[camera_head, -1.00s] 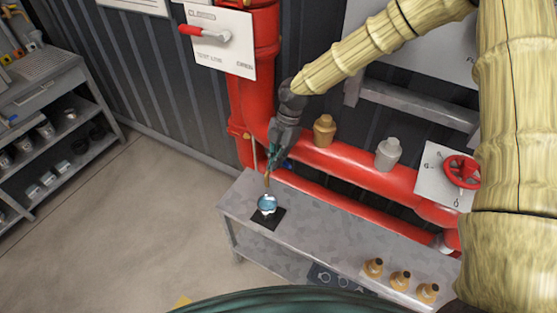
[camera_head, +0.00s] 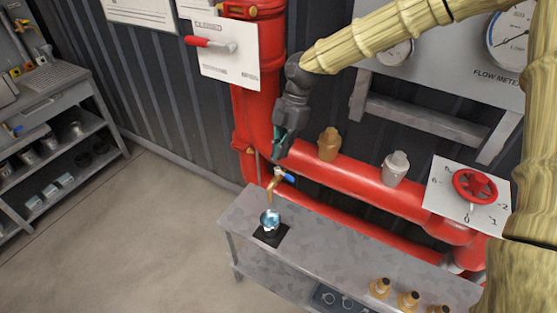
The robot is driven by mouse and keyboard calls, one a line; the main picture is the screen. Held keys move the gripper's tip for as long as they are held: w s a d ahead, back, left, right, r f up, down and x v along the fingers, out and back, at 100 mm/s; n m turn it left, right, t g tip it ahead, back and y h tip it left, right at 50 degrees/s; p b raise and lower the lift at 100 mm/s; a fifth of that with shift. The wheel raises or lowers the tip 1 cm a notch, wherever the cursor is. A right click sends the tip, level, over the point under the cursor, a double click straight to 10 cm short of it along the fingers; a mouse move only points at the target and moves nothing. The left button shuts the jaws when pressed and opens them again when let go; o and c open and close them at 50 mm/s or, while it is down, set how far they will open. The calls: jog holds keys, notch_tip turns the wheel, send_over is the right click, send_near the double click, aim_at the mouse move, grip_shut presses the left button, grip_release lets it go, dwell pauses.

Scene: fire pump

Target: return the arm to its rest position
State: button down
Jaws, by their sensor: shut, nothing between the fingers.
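A bluish glass-like cup (camera_head: 269,218) stands on a black mat (camera_head: 262,236) under the tap, on the grey bench.
The grey bench (camera_head: 335,257) carries several brass fittings (camera_head: 408,299) at its right. Red pipes (camera_head: 375,190) with a brass fitting (camera_head: 329,145) and a grey fitting (camera_head: 395,168) run behind it. A red valve wheel (camera_head: 475,186) is at right, a red lever (camera_head: 210,42) at top. Shelves (camera_head: 60,130) stand left.

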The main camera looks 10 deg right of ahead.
jog(key=shift+r, duration=0.15)
dwell(0.3)
jog(key=s+a+f+m, duration=0.1)
jog(key=s+f+m, duration=0.45)
jog(key=f, duration=0.35)
jog(key=s+a+f+m+b, duration=0.1)
jog(key=s+f+m, duration=0.3)
jog(key=s+f, duration=0.45)
jog(key=s+a+f+m, duration=0.1)
jog(key=s+f+m, duration=0.35)
jog(key=f, duration=0.55)
jog(key=s+d+f+m+t+h, duration=0.1)
jog(key=s+d+f+m, duration=0.4)
jog(key=s, duration=0.4)
jog(key=s+d+f+m+t+h, duration=0.1)
jog(key=s+d+f+m, duration=0.3)
jog(key=s, duration=0.5)
jog(key=d+m+h+b, duration=0.1)
jog(key=d+m, duration=0.1)
jog(key=shift+d+f, duration=0.35)
jog(key=shift+d, duration=0.05)
jog(key=shift+w, duration=0.1)
